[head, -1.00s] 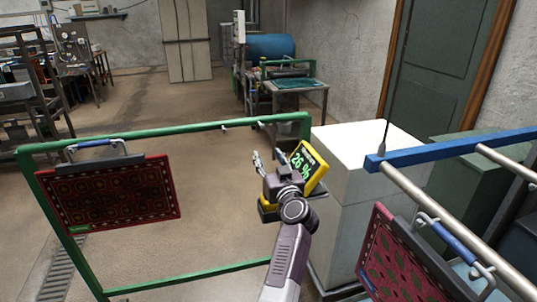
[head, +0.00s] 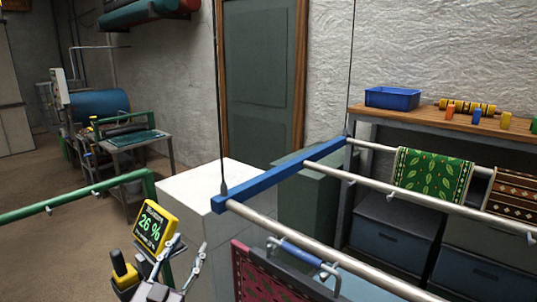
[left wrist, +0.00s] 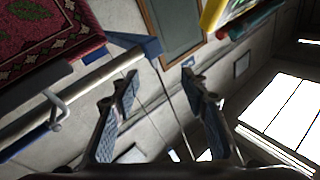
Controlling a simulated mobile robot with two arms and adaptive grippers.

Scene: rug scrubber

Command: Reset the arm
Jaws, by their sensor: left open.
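My left gripper (head: 190,243) is at the lower left of the head view, with its two fingers spread and nothing between them. In the left wrist view its fingers (left wrist: 158,77) are also apart and empty. A yellow device (head: 153,228) with a screen reading 26 % sits close beside the gripper; I cannot tell what it is fixed to. A red patterned rug (head: 268,280) hangs from a clamp right of the gripper, partly cut off. The rug (left wrist: 45,35) also shows in the left wrist view. My right gripper is not seen.
A green frame (head: 75,200) is at left. A white block (head: 195,190) stands behind. A blue bin (head: 392,98) sits on a shelf. Open floor lies at left.

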